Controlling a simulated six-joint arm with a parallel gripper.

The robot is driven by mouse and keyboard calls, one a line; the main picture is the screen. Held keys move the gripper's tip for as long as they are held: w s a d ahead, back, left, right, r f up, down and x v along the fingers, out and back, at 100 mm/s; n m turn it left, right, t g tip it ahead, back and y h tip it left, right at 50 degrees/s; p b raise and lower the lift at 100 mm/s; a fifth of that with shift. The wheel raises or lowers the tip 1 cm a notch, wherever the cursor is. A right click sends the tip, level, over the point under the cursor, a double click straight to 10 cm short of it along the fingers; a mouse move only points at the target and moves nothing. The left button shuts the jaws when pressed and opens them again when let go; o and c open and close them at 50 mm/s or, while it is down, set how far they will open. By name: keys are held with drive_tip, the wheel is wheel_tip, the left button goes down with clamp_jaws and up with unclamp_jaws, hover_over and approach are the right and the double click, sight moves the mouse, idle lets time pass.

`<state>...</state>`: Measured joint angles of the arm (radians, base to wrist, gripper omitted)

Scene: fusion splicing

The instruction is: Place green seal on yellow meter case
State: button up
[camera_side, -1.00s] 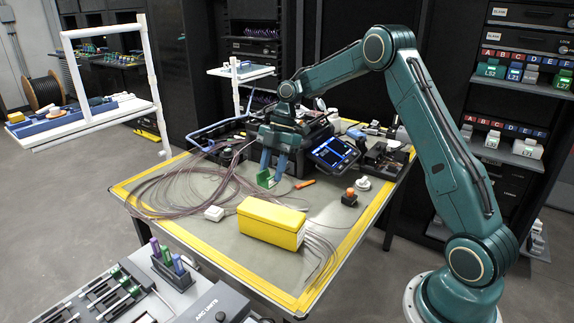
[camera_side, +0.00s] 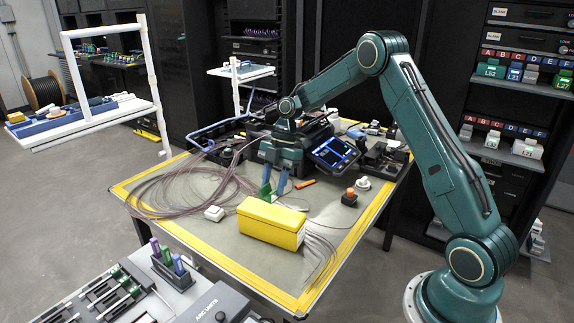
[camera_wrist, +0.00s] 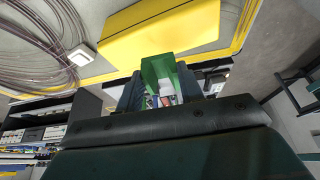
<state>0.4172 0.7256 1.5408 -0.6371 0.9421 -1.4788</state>
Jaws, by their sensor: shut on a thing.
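The green seal (camera_side: 265,192) is held between the blue fingers of my gripper (camera_side: 273,184), which is shut on it. In the side view the seal shows just behind the left part of the yellow meter case (camera_side: 270,224); its height above the table is hard to tell. The case is a long yellow box lying on the grey table mat. In the wrist view the seal (camera_wrist: 160,69) is a green bracket-like piece between the fingers, and the yellow case (camera_wrist: 170,32) lies beyond it. The inner fingertips are partly hidden by the seal.
Loose coiled cables (camera_side: 165,190) spread over the left of the table. A small white box (camera_side: 214,213) lies left of the case. An orange-topped block (camera_side: 349,197) stands to its right. A device with a lit screen (camera_side: 335,153) stands behind.

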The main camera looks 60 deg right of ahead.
sight(274, 194)
drive_tip(key=shift+f, duration=1.9)
drive_tip(key=shift+f, duration=0.15)
drive_tip(key=o, duration=1)
drive_tip(key=v, duration=1.2)
drive_tip(key=shift+r, duration=0.25)
